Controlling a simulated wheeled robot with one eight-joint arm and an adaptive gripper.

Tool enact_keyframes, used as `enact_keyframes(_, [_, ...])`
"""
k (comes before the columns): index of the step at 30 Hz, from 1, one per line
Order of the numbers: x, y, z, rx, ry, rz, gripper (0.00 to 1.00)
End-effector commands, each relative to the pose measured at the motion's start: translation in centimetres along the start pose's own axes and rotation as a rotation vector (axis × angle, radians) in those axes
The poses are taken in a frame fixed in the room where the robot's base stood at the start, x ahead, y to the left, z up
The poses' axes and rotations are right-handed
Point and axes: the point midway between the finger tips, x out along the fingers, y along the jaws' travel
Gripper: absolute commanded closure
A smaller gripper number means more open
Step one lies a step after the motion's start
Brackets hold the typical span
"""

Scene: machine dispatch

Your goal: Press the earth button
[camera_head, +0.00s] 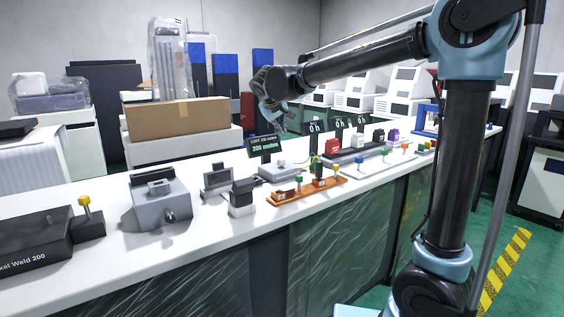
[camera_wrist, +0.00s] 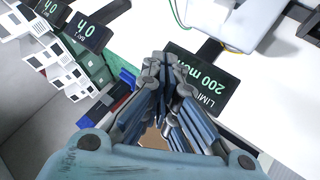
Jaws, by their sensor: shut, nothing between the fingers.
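No button marked earth can be read in either view, so I cannot tell which one it is. A brown board (camera_head: 290,197) with small yellow, orange and red parts lies on the bench. A grey tester-like unit (camera_head: 280,173) with a cable lies behind it and shows partly in the wrist view (camera_wrist: 250,22). A black display reading "LIMIT 200 mohm" (camera_head: 264,147) stands behind that unit and also shows in the wrist view (camera_wrist: 205,82). My gripper (camera_head: 276,122) is shut and empty, raised above the display in the head view. Its fingertips meet in the wrist view (camera_wrist: 163,66).
The white bench (camera_head: 110,262) carries a grey device (camera_head: 158,203), a black "Weld 200" unit (camera_head: 35,245) and a small black-and-white block (camera_head: 242,198). A cardboard box (camera_head: 178,117) stands behind. Several small displays and coloured parts fill the bench's far right.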

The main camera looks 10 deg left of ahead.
Motion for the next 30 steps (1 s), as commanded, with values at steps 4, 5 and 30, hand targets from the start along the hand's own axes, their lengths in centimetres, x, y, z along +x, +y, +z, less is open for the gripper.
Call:
enact_keyframes(4, [-0.1,-0.3,-0.4,-0.004,0.006,0.001,1.00])
enact_keyframes(5, [-0.1,-0.3,-0.4,-0.004,0.006,0.001,1.00])
enact_keyframes(30, [4.1,-3.3,2.6,-0.003,0.005,0.000,1.00])
